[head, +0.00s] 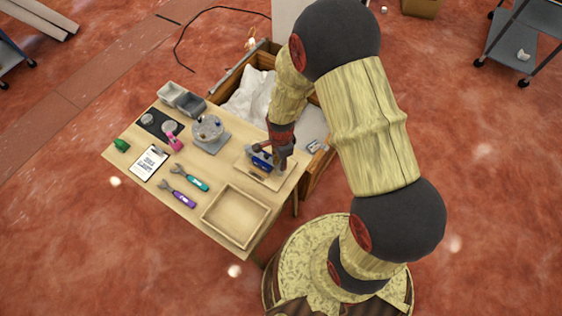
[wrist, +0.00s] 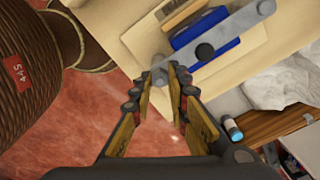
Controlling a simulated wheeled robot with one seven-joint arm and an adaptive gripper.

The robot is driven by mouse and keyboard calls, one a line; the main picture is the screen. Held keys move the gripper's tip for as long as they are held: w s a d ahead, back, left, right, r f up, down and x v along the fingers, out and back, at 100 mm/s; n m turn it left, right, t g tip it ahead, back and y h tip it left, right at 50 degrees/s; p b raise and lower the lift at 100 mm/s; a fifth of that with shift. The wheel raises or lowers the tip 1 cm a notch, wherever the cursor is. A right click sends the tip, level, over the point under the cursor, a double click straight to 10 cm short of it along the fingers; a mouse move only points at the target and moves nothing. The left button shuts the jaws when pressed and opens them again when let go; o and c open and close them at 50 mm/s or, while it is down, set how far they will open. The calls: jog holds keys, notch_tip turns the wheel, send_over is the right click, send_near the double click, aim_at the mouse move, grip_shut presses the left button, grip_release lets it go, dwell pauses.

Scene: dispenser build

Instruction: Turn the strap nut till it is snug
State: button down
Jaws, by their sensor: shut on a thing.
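In the wrist view a grey strap (wrist: 222,30) runs diagonally over a blue block (wrist: 205,48), with a dark round knob beside it. The block sits on a pale wooden board (wrist: 258,38). In the head view my gripper (head: 279,160) reaches down at the right part of the table, and the blue block (head: 262,160) shows just left of it. The nut is hidden there.
A crate with white cloth (head: 250,100) stands behind. Grey bins (head: 188,104) are at the far corner.

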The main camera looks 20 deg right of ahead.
dwell(0.3)
jog(key=c, duration=1.7)
grip_release()
notch_tip(320, 180, up, 12)
